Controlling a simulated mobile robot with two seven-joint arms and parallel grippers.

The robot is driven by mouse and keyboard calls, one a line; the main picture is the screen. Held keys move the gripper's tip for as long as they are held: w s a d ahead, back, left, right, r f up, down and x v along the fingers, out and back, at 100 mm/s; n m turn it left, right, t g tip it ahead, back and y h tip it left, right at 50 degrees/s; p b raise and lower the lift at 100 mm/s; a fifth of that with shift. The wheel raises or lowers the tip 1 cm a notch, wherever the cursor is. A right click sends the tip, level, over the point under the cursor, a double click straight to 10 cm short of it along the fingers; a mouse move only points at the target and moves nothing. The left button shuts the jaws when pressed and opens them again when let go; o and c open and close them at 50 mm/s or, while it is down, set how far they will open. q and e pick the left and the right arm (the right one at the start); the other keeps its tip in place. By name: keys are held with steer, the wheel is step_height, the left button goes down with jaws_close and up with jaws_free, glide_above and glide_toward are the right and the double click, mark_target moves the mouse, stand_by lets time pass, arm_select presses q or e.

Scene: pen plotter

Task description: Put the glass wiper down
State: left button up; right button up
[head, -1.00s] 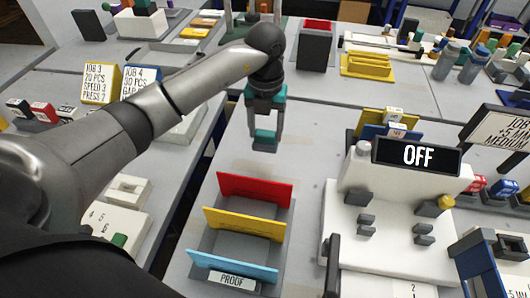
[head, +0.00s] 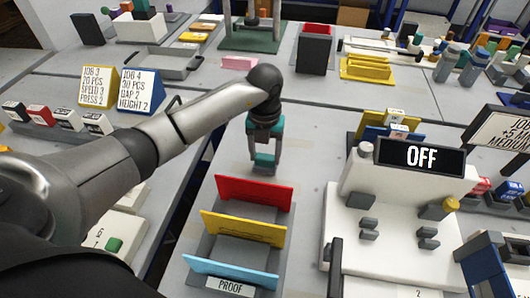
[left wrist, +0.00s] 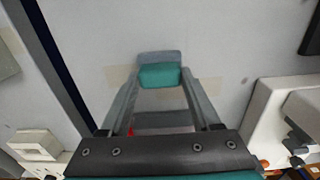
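My left gripper (head: 265,165) is above the bare grey table, just behind the red panel of the PROOF rack. Its two fingers stand apart with a small teal and grey block, which looks like the glass wiper (head: 264,159), held between their tips. In the left wrist view the wiper (left wrist: 160,75) spans the gap between the fingertips, teal in front and blue-grey behind. Whether its underside touches the table cannot be told. My right gripper is not in view.
The PROOF rack (head: 232,285) with red, yellow and blue panels stands close in front of the gripper. A pink block (head: 240,62) lies farther back. Table around the gripper is clear.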

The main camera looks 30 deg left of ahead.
mark_target(265, 156)
arm_select(q)
steer(key=o, duration=0.5)
steer(key=shift+c, duration=0.2)
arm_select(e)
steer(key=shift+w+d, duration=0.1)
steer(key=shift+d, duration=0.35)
arm_select(q)
step_height(265, 156, up, 12)
steer(key=p, duration=0.2)
steer(key=shift+r+p, duration=0.2)
steer(key=shift+p, duration=0.1)
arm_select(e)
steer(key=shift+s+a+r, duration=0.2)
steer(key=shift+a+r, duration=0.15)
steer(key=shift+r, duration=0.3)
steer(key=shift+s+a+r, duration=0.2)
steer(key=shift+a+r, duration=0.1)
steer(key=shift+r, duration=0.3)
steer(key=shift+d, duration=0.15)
